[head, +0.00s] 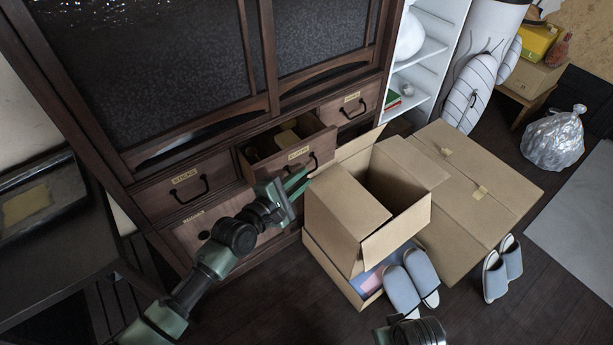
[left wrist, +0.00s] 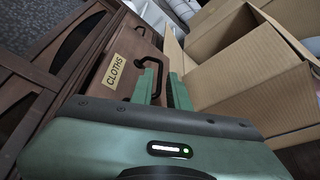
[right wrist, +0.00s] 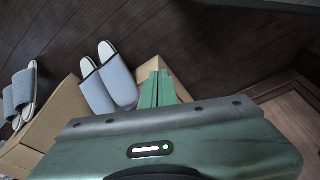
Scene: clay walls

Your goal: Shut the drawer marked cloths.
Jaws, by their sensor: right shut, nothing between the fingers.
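The drawer marked cloths (head: 291,159) stands pulled out of the dark wooden cabinet, with things inside it. Its CLOTHS label (left wrist: 115,70) reads clearly in the left wrist view, beside a black bar handle (left wrist: 130,61). My left gripper (head: 303,178) is at the drawer's front, close by the handle. In the left wrist view its fingers (left wrist: 163,88) stand a little apart, with part of the handle showing at them; whether they are closed on it I cannot tell. My right gripper (right wrist: 158,87) is shut and empty, away from the cabinet, above the floor by the slippers.
An open cardboard box (head: 350,212) stands close to the right of the drawer, on another box. A large flat carton (head: 470,190) lies farther right. Slippers (head: 402,292) are by the boxes. Closed drawers (head: 187,187) flank the open one. Dark floor shows in front.

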